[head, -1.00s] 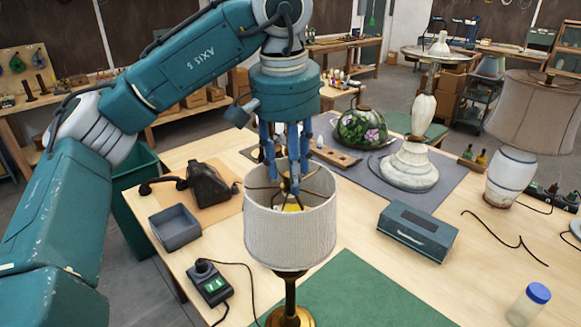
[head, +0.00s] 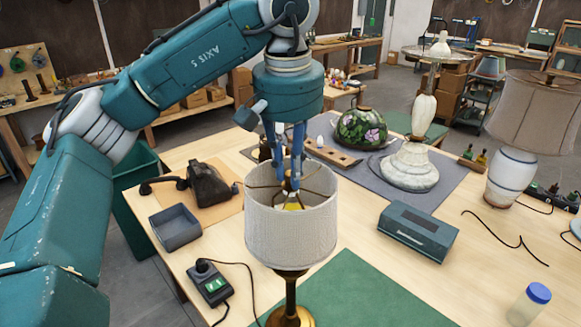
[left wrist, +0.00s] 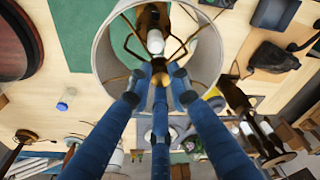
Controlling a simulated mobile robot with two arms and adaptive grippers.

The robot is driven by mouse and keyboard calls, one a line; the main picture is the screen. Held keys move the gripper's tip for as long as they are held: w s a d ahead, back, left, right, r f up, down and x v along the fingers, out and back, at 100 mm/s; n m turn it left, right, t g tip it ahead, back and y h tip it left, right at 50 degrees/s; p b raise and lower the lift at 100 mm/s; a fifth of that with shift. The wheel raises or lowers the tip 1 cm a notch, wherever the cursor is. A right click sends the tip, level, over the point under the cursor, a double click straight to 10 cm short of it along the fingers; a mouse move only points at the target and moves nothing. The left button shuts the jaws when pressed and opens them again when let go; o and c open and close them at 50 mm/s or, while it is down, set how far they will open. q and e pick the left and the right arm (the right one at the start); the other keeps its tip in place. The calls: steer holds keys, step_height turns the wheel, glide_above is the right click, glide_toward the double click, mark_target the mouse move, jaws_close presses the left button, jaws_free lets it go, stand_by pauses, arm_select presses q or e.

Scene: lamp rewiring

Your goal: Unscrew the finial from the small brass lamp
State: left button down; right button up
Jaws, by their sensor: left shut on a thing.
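The small brass lamp (head: 290,290) stands upright at the table's front, wearing a pale fabric shade (head: 290,232) with an open top. Brass spider arms cross the shade's top; in the left wrist view the shade (left wrist: 104,58) surrounds them and a white bulb (left wrist: 155,41). My left gripper (head: 290,184) points straight down into the shade's opening, its blue fingers closed together at the spider's centre. In the left wrist view the fingertips (left wrist: 160,76) meet around the finial there, which they mostly hide. My right gripper is not in view.
A green mat (head: 355,292) lies by the lamp. Other lamps stand behind.

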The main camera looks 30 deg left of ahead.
arm_select(q)
steer(key=n, duration=0.5)
steer(key=shift+w+d+y, duration=0.1)
steer(key=shift+y, duration=0.2)
steer(key=shift+g, duration=0.3)
steer(key=n, duration=0.4)
steer(key=shift+w+r+n, duration=0.1)
steer(key=shift+n, duration=0.2)
steer(key=n+g, duration=0.1)
steer(key=n, duration=0.2)
steer(key=shift+y, duration=0.3)
steer(key=shift+n, duration=0.4)
